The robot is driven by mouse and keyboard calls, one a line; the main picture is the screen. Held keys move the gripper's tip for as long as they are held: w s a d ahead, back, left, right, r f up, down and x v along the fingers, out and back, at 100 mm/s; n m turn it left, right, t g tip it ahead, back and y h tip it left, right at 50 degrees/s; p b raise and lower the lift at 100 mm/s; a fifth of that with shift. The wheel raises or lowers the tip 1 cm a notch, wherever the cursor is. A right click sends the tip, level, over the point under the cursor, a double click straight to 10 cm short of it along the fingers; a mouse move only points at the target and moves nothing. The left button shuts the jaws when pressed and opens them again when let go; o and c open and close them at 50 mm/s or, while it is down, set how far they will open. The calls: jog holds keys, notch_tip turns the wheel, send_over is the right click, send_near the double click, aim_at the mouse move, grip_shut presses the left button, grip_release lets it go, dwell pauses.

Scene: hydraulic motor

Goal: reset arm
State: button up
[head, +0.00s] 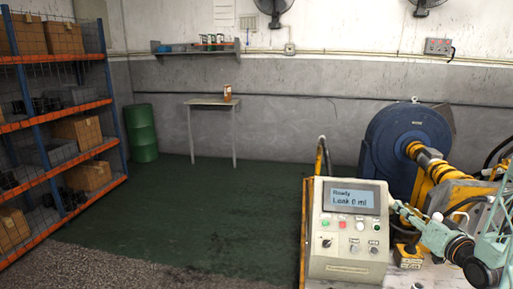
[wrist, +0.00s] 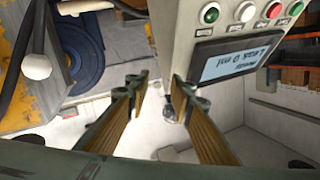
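My gripper (wrist: 163,90) is open and empty in the wrist view, with a clear gap between its two tan-sided fingers. The control box (head: 347,235) stands at the lower right in the head view, its screen reading "Ready" and "Leak 0 ml". The box also shows upside down in the wrist view (wrist: 180,35), close beyond the right finger; I cannot tell whether they touch. My pale green arm comes in from the right in the head view, its end close to the box's right side. The fingers are too small to make out there.
A blue round motor housing (head: 397,150) with yellow parts stands behind the box. A white ball knob (wrist: 37,66) is left of my fingers. A shelf rack (head: 60,130), a green drum (head: 141,133) and a small table (head: 207,102) stand farther off. The green floor is clear.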

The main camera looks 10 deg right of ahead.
jog(key=shift+w+a+r+n+g+h, duration=0.45)
jog(key=shift+a+r+g, duration=0.95)
jog(key=shift+a+r, duration=2.6)
jog(key=shift+w+a+r+n+g+h, duration=0.15)
jog(key=shift+w+a+r+n+g, duration=0.9)
jog(key=shift+a+r, duration=2.9)
jog(key=s+a+r+n+g+y+b, duration=0.1)
jog(key=s+a+g, duration=0.2)
jog(key=s+a, duration=1)
jog(key=s+a+r+g+y+b, duration=0.1)
jog(key=s+a+g+b, duration=0.1)
jog(key=s+a, duration=1.1)
jog(key=s+a+r+n+g+b, duration=0.1)
jog(key=s+a+g, duration=0.2)
jog(key=s+a, duration=1)
jog(key=s+d+r+p, duration=0.2)
jog(key=r+p, duration=0.5)
jog(key=s+d+r+p, duration=0.2)
jog(key=r+p, duration=0.5)
jog(key=shift+d, duration=0.2)
jog(key=shift+s, duration=0.1)
